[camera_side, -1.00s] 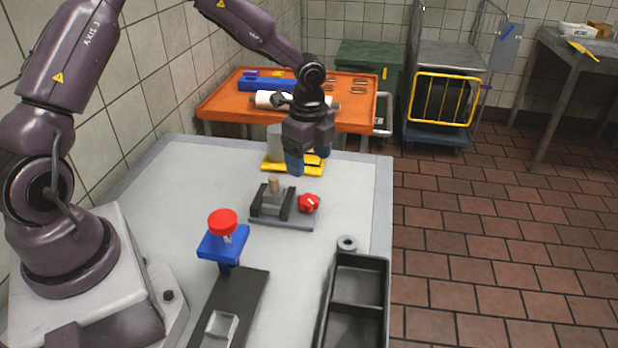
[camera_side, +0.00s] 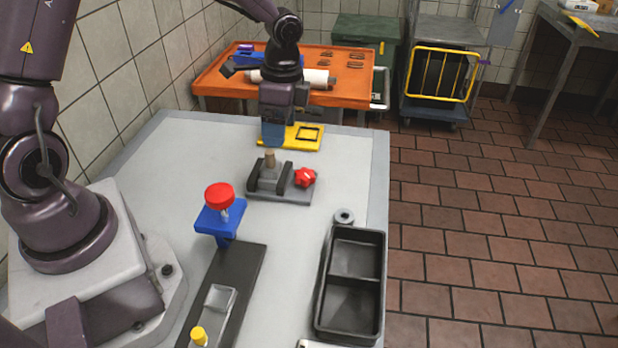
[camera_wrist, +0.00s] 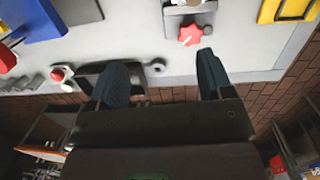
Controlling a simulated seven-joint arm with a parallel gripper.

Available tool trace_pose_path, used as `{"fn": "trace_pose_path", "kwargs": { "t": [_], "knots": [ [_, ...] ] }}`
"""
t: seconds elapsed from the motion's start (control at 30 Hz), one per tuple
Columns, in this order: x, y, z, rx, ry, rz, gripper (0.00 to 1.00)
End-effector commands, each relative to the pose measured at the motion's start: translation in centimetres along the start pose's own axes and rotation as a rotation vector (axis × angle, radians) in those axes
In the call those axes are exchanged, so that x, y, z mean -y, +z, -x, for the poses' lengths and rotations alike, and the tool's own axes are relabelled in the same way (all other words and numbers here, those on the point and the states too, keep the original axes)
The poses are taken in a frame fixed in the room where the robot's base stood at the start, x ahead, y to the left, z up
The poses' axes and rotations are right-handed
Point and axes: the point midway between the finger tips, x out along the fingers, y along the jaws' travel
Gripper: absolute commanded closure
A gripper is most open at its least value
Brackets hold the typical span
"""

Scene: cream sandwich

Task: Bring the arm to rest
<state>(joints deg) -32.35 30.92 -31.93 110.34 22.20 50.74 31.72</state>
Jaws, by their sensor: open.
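My gripper (camera_side: 272,141) hangs at the back of the grey table (camera_side: 330,165), fingers pointing down, in front of the left part of a yellow plate (camera_side: 312,135). In the side view one finger mostly hides the other. In the wrist view my gripper (camera_wrist: 161,66) has its two dark blue fingers well apart with nothing held between them. A grey clamp fixture (camera_side: 292,192) with a red knob (camera_side: 304,177) stands on the table nearer the camera; the knob also shows in the wrist view (camera_wrist: 190,35), beyond the fingertips.
A blue stand (camera_side: 214,220) with a red round top (camera_side: 219,195) rises from the table. A black two-part tray (camera_side: 381,290) and a grey ring (camera_side: 344,216) are at the right edge. An orange cart (camera_side: 345,97) stands behind.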

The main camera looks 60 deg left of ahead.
Motion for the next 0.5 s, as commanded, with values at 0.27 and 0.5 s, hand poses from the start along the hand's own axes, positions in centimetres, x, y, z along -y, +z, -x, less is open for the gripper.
{"fn": "trace_pose_path", "kwargs": {
  "t": [0.27, 0.5],
  "knots": [
    [-4.5, 4.5, 5.9, 0.0, -0.12, 0.406, 0.27],
    [-9.7, 8.1, 10.8, -0.177, -0.195, 0.719, 0.27]
  ]
}}
